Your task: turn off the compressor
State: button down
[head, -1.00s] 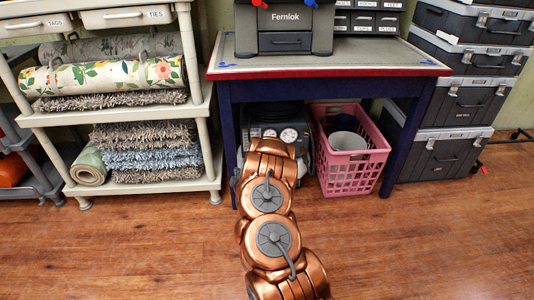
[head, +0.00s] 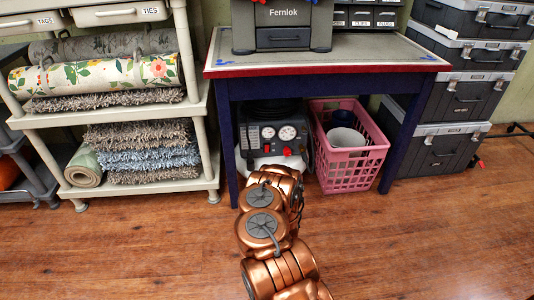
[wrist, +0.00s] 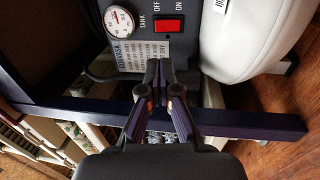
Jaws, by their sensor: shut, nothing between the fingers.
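The compressor (head: 270,135) stands on the floor under the blue table; its dark panel carries two round gauges. In the wrist view its panel (wrist: 140,45) appears turned sideways, with a tank gauge (wrist: 118,21) and a red rocker switch (wrist: 168,25) beside the words OFF and ON. I cannot tell which side of the switch is pressed. The switch also shows as a small red spot in the head view (head: 287,151). My gripper (wrist: 159,70) is shut and empty, its tips just below the switch in the wrist picture, seemingly apart from it. In the head view my arm hides it.
The blue table (head: 330,70) overhangs the compressor, with a leg (head: 228,140) close on its left. A pink basket (head: 350,170) stands close on its right. Stacked dark cases (head: 450,150) are further right, a shelf with rugs (head: 130,195) left. The wooden floor in front is clear.

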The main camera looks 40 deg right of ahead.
aim_at(267, 147)
jog(key=shift+w+d, duration=0.1)
jog(key=b+x, duration=0.7)
jog(key=x, duration=0.6)
jog(key=shift+w+d+b, duration=0.15)
jog(key=shift+w+b, duration=0.1)
jog(key=shift+b, duration=0.15)
